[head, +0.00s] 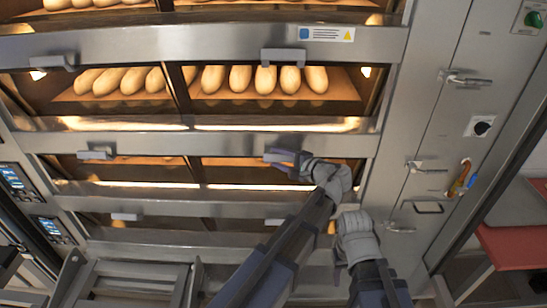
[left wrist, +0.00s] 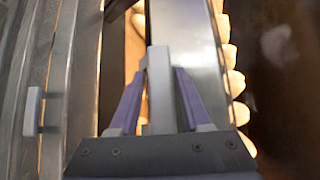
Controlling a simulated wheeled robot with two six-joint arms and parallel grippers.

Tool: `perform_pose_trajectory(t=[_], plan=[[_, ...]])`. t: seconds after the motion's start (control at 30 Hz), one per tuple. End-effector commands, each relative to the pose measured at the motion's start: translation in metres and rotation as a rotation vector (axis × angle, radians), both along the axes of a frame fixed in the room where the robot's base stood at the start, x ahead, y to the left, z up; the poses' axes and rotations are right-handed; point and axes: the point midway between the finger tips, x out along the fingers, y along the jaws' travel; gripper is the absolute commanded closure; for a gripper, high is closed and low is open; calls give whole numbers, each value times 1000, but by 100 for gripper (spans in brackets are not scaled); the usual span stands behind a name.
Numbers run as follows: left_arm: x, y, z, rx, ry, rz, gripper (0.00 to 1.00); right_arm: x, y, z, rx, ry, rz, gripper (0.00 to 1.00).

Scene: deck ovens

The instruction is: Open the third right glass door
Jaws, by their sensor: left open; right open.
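The right glass door (head: 230,173) of the third visible row is closed, with a lit band along its lower part. Its grey handle (head: 272,153) is on its top edge, partly covered by my left gripper (head: 285,158). In the left wrist view the handle (left wrist: 160,84) stands between the two spread fingers of my left gripper (left wrist: 160,98). The fingers are open around it; contact cannot be made out. My right gripper (head: 349,211) is low and to the right, in front of the oven's lower right part, holding nothing visible. Its fingertips are hard to see.
Bread loaves (head: 265,80) lie behind the closed glass doors of the row above. A lower right door handle (head: 275,222) is below my left gripper. Metal latches (head: 467,80) project from the right panel. A red surface (head: 515,247) is at the far right.

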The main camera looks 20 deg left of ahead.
Motion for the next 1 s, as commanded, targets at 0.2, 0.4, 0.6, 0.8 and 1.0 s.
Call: perform_pose_trajectory(t=[0.2, 0.4, 0.6, 0.8, 1.0], plan=[[0, 0, 0, 0, 0, 0, 64, 0, 0, 0, 0, 0, 0, 50], [0, 0, 0, -1, 0, 0, 86, 0, 0, 0, 0, 0, 0, 50], [0, 0, 0, -1, 1, 1, 100, 0, 0, 0, 0, 0, 0, 50], [0, 0, 0, -1, 1, 1, 100, 0, 0, 0, 0, 0, 0, 50], [0, 0, 0, -1, 1, 1, 100, 0, 0, 0, 0, 0, 0, 50]])
